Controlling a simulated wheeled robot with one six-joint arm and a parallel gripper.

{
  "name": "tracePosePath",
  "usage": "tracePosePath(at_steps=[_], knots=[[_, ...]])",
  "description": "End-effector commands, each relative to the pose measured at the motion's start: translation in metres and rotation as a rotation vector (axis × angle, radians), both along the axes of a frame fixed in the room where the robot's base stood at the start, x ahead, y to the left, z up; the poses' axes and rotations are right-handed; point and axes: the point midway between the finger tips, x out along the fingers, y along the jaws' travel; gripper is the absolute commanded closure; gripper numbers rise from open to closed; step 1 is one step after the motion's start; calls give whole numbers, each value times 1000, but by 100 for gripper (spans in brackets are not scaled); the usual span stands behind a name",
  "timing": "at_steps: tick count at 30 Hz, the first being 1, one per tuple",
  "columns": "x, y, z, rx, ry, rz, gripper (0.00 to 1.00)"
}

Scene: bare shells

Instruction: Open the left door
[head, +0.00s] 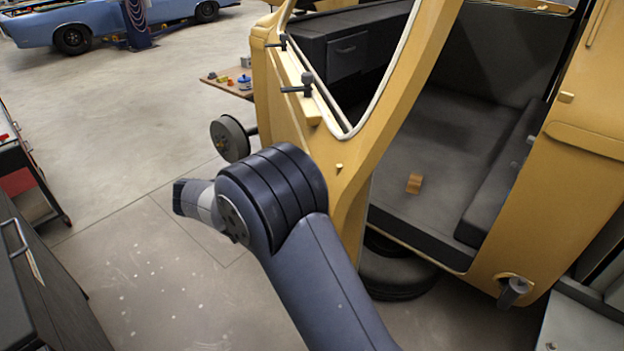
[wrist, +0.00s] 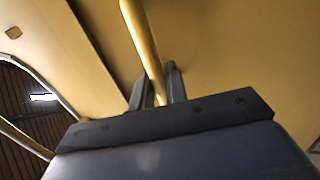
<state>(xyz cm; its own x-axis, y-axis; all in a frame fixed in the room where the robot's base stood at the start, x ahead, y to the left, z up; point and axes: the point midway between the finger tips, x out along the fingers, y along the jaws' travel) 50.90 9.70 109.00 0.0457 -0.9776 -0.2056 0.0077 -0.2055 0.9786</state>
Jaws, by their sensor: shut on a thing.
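In the wrist view, a yellow bar (wrist: 141,40), like a handle, runs down between the two dark fingers of my gripper (wrist: 157,92). The gripper is shut on the bar. Yellow panels (wrist: 225,50) lie behind it; I cannot tell which belongs to the left door. In the head view, the yellow vehicle shell (head: 385,130) has a wide doorway onto a dark interior floor (head: 430,150). My arm reaches up in front of the shell, and my gripper is not visible there.
A small orange-brown block (head: 414,183) lies on the interior floor. A round grey part (head: 229,139) juts from the shell's left side. A dark cabinet (head: 45,285) stands at lower left. A blue car (head: 110,22) is far back.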

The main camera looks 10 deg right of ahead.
Motion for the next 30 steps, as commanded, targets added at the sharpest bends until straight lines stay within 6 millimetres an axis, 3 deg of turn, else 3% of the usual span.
tracePosePath(at_steps=[3,12,30], knots=[[1,15,5,0,3,-12,100],[2,38,2,0,1,-35,100],[2,43,-1,1,-1,-41,100]])
